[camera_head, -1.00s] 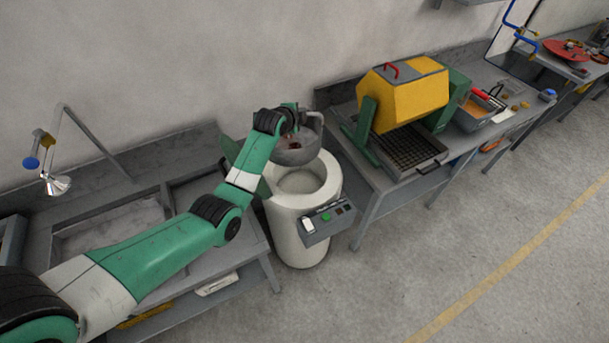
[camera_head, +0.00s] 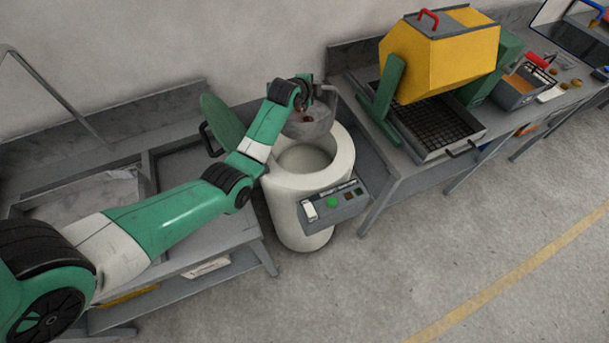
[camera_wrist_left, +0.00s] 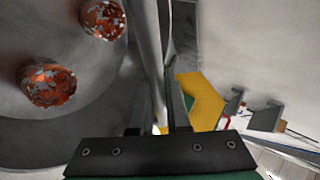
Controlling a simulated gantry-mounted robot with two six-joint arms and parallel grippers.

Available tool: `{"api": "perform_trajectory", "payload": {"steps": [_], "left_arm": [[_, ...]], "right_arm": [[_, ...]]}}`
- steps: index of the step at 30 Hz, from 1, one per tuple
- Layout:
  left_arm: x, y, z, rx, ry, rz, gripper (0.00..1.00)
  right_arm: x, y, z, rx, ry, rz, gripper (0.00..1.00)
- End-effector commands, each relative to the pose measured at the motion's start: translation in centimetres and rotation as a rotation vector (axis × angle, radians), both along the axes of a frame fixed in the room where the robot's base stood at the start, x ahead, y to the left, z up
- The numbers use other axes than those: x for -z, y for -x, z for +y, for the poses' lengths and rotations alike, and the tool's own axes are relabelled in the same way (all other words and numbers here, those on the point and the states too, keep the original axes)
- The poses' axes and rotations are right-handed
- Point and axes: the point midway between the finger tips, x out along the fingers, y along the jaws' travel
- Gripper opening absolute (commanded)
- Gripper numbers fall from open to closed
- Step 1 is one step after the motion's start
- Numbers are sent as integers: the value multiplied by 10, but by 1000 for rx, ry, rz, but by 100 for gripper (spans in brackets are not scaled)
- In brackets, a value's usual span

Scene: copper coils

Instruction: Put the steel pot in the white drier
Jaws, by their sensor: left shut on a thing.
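The steel pot (camera_head: 309,127) is a grey round vessel with a tall handle. In the head view it appears at the back edge of the white drier's opening. The white drier (camera_head: 300,215) is a round tub with an open top and a control box on its front. My left gripper (camera_wrist_left: 158,112) is shut on the pot's handle (camera_wrist_left: 148,45). Two coppery lumps (camera_wrist_left: 47,84) show inside the pot in the left wrist view. The gap between pot and drier rim is hard to judge. My right gripper is not in view.
A green lid (camera_head: 221,122) with a black handle stands open at the drier's left. A grey sink bench (camera_head: 180,262) is on the left. A bench with a yellow tumbler (camera_head: 440,60) and grid tray (camera_head: 440,135) stands close on the right. The floor in front is clear.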

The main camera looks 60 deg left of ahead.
Motion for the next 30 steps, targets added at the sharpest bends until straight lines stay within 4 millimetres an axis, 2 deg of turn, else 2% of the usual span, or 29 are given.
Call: {"api": "perform_trajectory", "payload": {"steps": [1,9,12,15,18,26,30], "left_arm": [[38,0,0,0,-1,-1,0],[140,0,0,0,-2,-3,0],[167,0,0,0,-2,-3,0],[184,0,0,0,-3,-3,0],[193,0,0,0,-3,-3,0],[197,0,0,0,-2,-3,0],[222,0,0,0,0,0,0]], "right_arm": [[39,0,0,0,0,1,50],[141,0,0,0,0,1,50],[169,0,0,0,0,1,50],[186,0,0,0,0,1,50],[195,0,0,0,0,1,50],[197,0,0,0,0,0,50],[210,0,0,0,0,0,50]]}}
